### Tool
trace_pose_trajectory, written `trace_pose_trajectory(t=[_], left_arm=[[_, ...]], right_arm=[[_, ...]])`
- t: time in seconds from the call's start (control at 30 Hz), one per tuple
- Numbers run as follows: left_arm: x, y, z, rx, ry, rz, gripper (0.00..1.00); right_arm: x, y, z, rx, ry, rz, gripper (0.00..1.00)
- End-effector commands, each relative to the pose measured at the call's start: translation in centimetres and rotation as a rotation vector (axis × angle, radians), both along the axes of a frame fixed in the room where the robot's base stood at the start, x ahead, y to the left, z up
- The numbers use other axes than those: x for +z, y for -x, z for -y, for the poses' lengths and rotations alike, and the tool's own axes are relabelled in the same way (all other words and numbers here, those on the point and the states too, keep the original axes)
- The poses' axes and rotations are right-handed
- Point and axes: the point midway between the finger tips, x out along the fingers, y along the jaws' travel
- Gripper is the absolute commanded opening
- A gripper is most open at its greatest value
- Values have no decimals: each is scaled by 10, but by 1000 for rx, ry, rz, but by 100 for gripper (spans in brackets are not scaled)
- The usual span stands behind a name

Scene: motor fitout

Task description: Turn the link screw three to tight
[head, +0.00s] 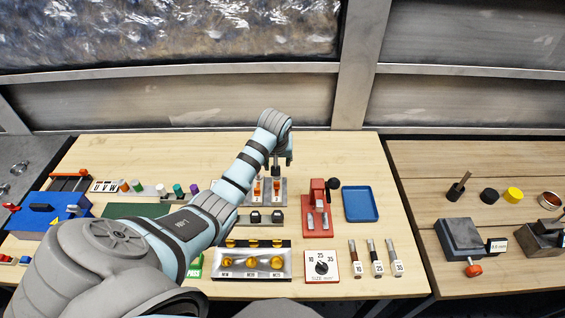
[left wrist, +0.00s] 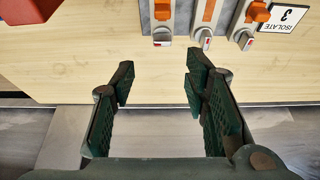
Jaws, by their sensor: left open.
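My left gripper (left wrist: 160,85) is open in the left wrist view, with nothing between its dark green fingers. It points over the table's edge, short of a row of grey units with orange levers (left wrist: 207,14). In the head view my left arm reaches across the table, and the gripper (head: 284,158) is at the back, partly hidden by its wrist, near the grey lever panel (head: 267,190). The blue box (head: 45,215) stands at the far left. I cannot make out link screw three in either view. My right gripper is out of view.
A U V W label strip (head: 107,186) lies back left. A red press-like tool (head: 318,215), blue tray (head: 360,204), size dial (head: 321,267) and several numbered tools (head: 377,262) stand right. A card marked "3 ISOLATE" (left wrist: 285,17) stands by the levers. A second table (head: 430,190) holds a vice-like block (head: 460,240).

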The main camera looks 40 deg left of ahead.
Motion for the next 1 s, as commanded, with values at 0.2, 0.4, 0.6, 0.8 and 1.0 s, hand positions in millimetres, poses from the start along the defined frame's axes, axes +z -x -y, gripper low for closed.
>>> trace_pose_trajectory(t=[0.2,0.4,0.6,0.8,1.0], left_arm=[[-66,-26,-13,1,3,-10,42],[-87,-37,-17,-3,2,-10,42],[-87,-37,-17,-4,0,-10,42],[-87,-37,-17,-4,1,-11,19],[-87,-36,-18,-4,1,-12,0]], right_arm=[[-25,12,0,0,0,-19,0],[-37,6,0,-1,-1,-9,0],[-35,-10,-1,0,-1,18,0],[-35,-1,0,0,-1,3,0],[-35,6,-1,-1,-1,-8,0]])
